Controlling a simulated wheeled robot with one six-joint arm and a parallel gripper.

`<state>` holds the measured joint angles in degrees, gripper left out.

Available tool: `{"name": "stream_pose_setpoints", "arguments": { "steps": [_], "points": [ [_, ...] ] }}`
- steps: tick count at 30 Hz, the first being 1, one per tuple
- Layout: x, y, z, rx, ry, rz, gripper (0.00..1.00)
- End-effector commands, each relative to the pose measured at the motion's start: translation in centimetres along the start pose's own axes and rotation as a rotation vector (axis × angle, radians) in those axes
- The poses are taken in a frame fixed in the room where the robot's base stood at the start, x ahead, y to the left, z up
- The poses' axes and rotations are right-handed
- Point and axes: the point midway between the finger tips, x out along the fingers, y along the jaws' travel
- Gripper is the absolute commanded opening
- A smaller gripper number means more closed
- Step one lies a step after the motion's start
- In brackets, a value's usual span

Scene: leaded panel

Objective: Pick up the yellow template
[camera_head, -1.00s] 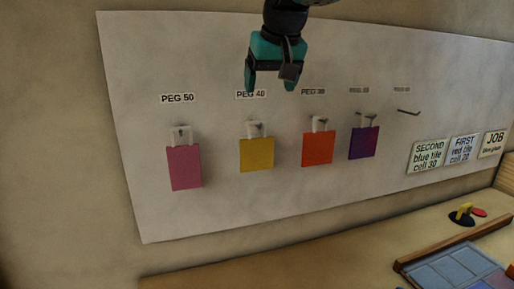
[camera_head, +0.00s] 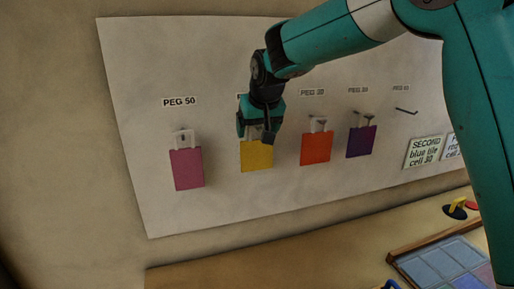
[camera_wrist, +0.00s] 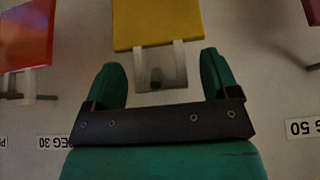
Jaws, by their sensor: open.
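The yellow template (camera_head: 257,156) hangs by its pale loop from a peg on the white wall board, second from the left. In the wrist view the yellow template (camera_wrist: 157,22) shows upside down, with its pale loop (camera_wrist: 157,68) and the peg between my fingers. My gripper (camera_head: 257,138) is open in front of the template's top and hides its loop in the head view. In the wrist view my gripper (camera_wrist: 160,78) has one green finger on each side of the loop, with gaps. I cannot tell the remaining depth to it.
A pink template (camera_head: 187,168) hangs to the left; an orange template (camera_head: 316,148) and a purple template (camera_head: 361,141) hang to the right. A bare peg (camera_head: 406,111) is farther right. A tiled panel (camera_head: 440,265) lies on the bench below.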

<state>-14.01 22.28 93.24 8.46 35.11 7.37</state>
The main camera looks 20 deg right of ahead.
Motion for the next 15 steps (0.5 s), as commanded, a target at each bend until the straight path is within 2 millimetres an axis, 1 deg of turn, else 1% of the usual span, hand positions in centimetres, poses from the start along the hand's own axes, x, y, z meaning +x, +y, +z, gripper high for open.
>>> {"name": "stream_pose_setpoints", "arguments": {
  "steps": [4,5,6,11,12,13,15],
  "points": [
    [0.02,0.0,0.02,0.0,0.0,0.0,0.81],
    [0.02,-0.01,0.02,0.0,0.001,0.0,0.76],
    [0.02,-0.01,0.02,0.0,0.0,0.0,0.67],
    [0.0,-0.01,0.02,-0.001,0.0,0.0,0.3],
    [-0.01,-0.01,0.01,-0.001,0.001,0.0,0.21],
    [-0.01,-0.01,0.01,-0.001,0.001,0.0,0.16],
    [-0.02,-0.01,0.0,-0.001,0.001,0.0,0.16]
  ]
}}
